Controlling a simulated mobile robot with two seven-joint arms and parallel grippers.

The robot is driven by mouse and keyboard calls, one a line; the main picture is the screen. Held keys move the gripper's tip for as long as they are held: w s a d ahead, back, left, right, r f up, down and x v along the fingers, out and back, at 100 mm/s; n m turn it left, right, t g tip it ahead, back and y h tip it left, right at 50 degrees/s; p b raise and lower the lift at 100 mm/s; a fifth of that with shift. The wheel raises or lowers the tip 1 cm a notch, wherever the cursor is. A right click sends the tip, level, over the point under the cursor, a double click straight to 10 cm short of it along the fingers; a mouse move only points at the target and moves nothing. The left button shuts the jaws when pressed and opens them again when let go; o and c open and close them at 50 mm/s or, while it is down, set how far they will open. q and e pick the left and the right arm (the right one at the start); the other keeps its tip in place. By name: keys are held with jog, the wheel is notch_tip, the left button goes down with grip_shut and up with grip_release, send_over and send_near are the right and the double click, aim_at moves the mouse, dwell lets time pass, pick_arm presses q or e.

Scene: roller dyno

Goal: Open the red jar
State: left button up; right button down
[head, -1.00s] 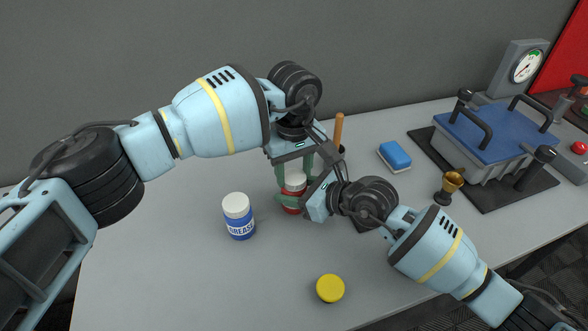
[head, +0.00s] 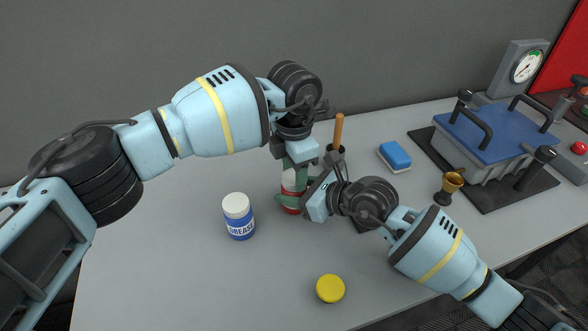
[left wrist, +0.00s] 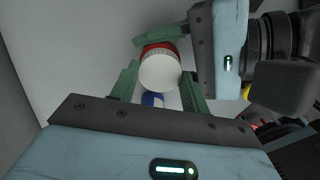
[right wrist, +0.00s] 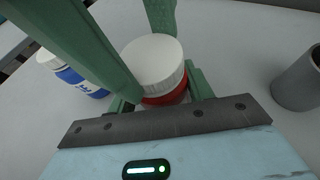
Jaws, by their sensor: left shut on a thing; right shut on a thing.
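The red jar (head: 291,209) with its white lid (head: 289,180) stands upright on the table, partly hidden by my grippers. My left gripper (head: 297,172) comes down from above and is shut on the lid. In the left wrist view the lid (left wrist: 160,71) sits between its fingers, with the red body (left wrist: 158,47) behind. My right gripper (head: 289,202) comes from the right and is shut around the red body. The right wrist view shows the lid (right wrist: 152,60) on top of the red body (right wrist: 168,97). I cannot tell how loose the lid is.
A blue grease jar (head: 239,226) with a white lid stands just left. A yellow round object (head: 330,289) lies in front.

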pick_arm(q)
jog(key=shift+n, duration=0.3)
jog(key=o, duration=1.1)
jog(key=shift+s, duration=0.1)
jog(key=shift+d+r, duration=0.1)
jog(key=shift+r, duration=2.15)
jog(key=shift+c, duration=0.3)
